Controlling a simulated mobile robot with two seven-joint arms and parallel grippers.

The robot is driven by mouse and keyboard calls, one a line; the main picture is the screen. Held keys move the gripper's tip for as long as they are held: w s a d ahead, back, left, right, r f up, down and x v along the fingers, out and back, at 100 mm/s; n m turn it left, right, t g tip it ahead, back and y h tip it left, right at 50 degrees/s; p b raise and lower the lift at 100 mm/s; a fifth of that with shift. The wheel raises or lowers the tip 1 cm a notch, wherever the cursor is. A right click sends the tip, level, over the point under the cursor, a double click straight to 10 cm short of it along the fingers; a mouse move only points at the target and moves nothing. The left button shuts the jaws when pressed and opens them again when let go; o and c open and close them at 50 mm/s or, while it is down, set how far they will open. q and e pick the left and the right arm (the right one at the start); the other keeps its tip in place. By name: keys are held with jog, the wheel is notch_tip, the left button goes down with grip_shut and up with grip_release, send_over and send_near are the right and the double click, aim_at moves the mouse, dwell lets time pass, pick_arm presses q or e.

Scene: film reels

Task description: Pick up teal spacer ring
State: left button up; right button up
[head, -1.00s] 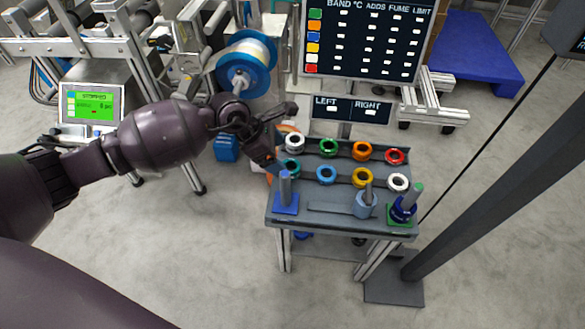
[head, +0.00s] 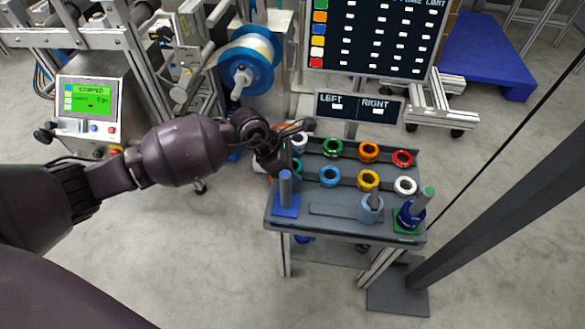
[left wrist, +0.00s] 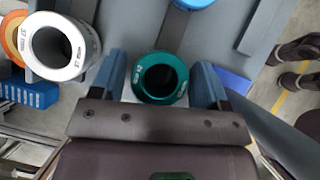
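The teal spacer ring (left wrist: 160,98) stands between the two fingers of my left gripper (left wrist: 160,82) in the left wrist view. A narrow gap shows on each side, so the gripper is open around the ring and not clamped on it. In the head view my left gripper (head: 281,160) is over the left end of the rack and hides most of the teal ring (head: 298,167). My right gripper is not in view.
A white ring (left wrist: 86,62) is close beside the left finger. The rack holds green (head: 333,148), orange (head: 368,152), red (head: 403,158), blue (head: 330,177), yellow (head: 368,181) and white (head: 405,187) rings. An upright peg (head: 285,188) on a blue base stands in front.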

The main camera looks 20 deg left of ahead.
pick_arm(q)
jog(key=c, duration=0.7)
